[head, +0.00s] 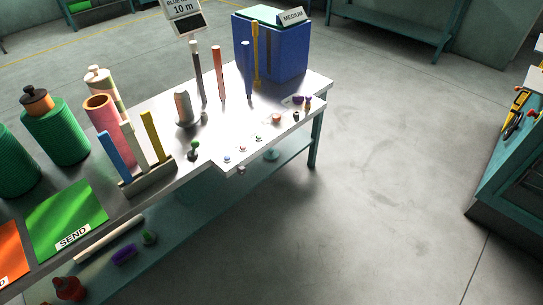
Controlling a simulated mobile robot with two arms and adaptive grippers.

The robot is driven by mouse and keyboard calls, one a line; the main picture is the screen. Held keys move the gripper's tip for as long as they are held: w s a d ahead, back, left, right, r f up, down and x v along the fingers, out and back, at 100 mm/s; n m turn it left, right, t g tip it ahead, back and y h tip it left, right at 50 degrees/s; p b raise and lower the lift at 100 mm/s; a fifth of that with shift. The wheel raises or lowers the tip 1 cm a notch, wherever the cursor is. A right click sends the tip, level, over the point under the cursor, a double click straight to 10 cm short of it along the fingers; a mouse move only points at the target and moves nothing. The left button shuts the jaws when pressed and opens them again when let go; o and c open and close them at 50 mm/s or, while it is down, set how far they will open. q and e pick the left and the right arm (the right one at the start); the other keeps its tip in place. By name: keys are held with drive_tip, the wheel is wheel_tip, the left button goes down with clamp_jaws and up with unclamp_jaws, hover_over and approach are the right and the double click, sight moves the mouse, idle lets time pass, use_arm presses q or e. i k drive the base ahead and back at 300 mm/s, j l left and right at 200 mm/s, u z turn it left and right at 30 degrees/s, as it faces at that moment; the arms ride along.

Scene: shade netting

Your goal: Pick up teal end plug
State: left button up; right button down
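Several small plug-like pieces lie along the right part of the white table (222,136). One small teal-green piece (258,138) is near the table's front edge, between a pale piece (242,150) and an orange-red one (275,118). A larger teal object (271,154) shows below the tabletop, at the lower shelf. Both are too small to tell which is the teal end plug. Neither of my grippers is in view.
A blue bin (284,53) labelled MEDIUM stands at the table's far end. Upright rods, green rolls (63,138) and a slotted holder (149,178) occupy the left and middle. Another bench (514,150) is at right. The floor between is clear.

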sight(272, 154)
drive_tip(key=i+l+u, duration=0.1)
drive_tip(key=u, duration=0.25)
drive_tip(key=i+l+u, duration=0.1)
drive_tip(key=u, duration=0.3)
drive_tip(key=i+l+u, duration=0.2)
drive_tip(key=u, duration=0.15)
drive_tip(key=i+l, duration=0.15)
drive_tip(key=l, duration=0.15)
drive_tip(key=i+l+u, duration=0.15)
drive_tip(key=l, duration=0.2)
drive_tip(key=i+l, duration=0.2)
drive_tip(key=i+l+u, duration=0.1)
drive_tip(key=l, duration=0.35)
